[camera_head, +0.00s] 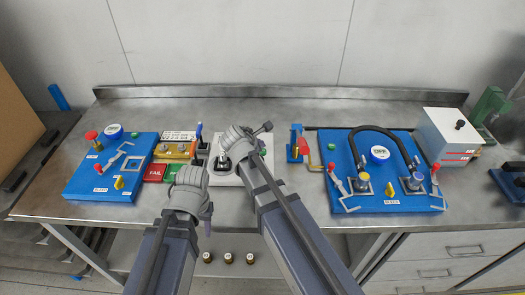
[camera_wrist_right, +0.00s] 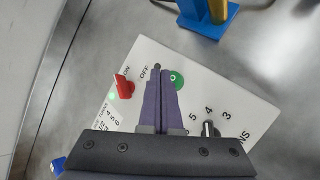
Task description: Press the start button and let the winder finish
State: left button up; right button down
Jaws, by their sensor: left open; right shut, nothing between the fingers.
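The white control panel (camera_head: 222,178) lies in the middle of the bench, partly hidden by my arms. It also shows in the right wrist view (camera_wrist_right: 240,112), with a green button (camera_wrist_right: 178,79), a red switch (camera_wrist_right: 123,87) at the ON and OFF marks, and a knob (camera_wrist_right: 208,129) among printed numbers. My right gripper (camera_wrist_right: 159,72) is shut and empty, its fingertips over the panel just left of the green button in the picture; I cannot tell whether they touch anything. My left gripper (camera_head: 207,219) is open and empty near the bench's front edge.
A blue station (camera_head: 110,180) stands left, beside a red FAIL plate (camera_head: 154,173) and a yellow holder (camera_head: 175,150). A larger blue station (camera_head: 385,200) with a black hose (camera_head: 385,130) and a white box (camera_head: 448,137) stand right. The bench's back strip is clear.

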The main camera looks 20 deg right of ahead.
dwell(0.7)
jog(key=shift+f+b, duration=0.4)
